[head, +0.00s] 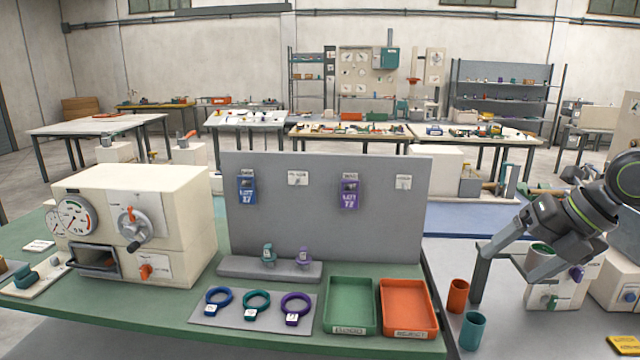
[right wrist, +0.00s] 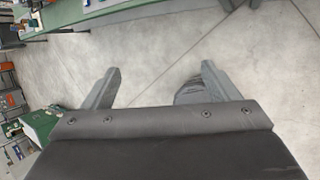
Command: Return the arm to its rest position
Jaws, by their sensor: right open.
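My right gripper (head: 512,260) is at the right of the head view, off the right end of the green bench, with its arm coming in from the right edge. In the right wrist view its two fingers (right wrist: 160,68) are spread wide with nothing between them, and bare concrete floor shows beyond. My left gripper is in neither view.
Orange (head: 457,295) and teal (head: 473,331) cups stand right, near cream boxes close to my right gripper.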

